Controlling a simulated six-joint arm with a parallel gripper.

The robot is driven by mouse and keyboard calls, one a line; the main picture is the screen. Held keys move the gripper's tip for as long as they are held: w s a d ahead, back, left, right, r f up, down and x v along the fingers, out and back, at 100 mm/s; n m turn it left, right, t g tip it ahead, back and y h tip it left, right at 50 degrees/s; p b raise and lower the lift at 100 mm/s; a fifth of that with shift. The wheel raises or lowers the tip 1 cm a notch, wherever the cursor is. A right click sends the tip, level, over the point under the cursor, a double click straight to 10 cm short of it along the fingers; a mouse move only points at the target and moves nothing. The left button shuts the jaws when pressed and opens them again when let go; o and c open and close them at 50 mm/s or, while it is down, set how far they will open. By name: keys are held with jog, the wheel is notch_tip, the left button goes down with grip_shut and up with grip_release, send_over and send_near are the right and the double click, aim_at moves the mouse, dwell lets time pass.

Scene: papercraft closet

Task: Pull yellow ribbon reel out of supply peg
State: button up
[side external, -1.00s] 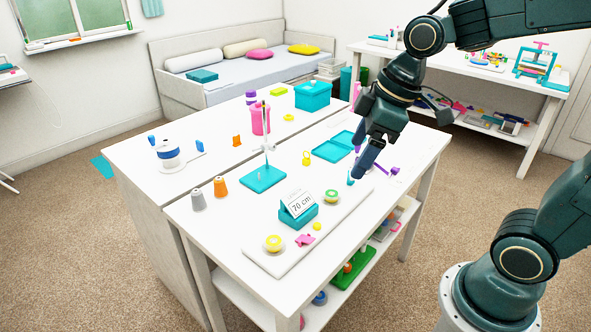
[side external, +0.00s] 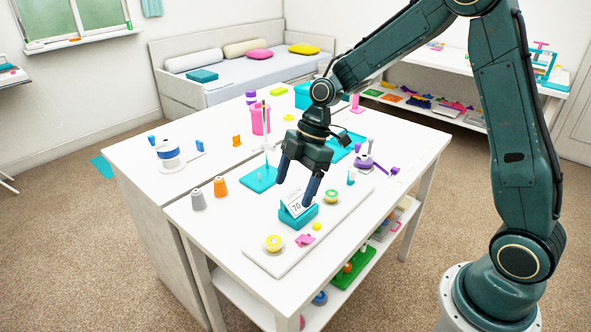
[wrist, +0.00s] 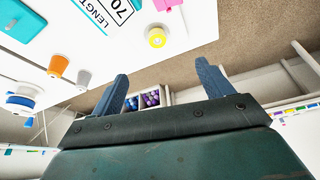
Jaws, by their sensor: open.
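The yellow ribbon reel (side external: 273,243) sits flat on the near-left end of a long white board (side external: 292,262). It also shows in the wrist view (wrist: 156,37), beyond my fingertips. The supply peg cannot be made out separately; the reel seems to cover it. My gripper (side external: 294,190) points downward, open and empty, above the teal card holder (side external: 298,217). It is behind and to the right of the reel, higher up and apart from it. In the wrist view the two blue fingers of my gripper (wrist: 161,72) are spread with nothing between.
A teal-based stand (side external: 259,179) is behind my gripper.

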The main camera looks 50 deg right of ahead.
jog(key=shift+w+f, duration=0.2)
jog(key=shift+f, duration=0.2)
jog(key=shift+a, duration=0.1)
send_near(274, 241)
jog(key=x, duration=0.2)
jog(key=shift+s+a+f, duration=0.1)
jog(key=shift+a+f, duration=0.1)
jog(key=shift+f, duration=0.05)
jog(key=shift+a+f, duration=0.1)
jog(key=shift+f, duration=0.25)
jog(key=shift+f, duration=0.1)
jog(key=shift+x, duration=2.55)
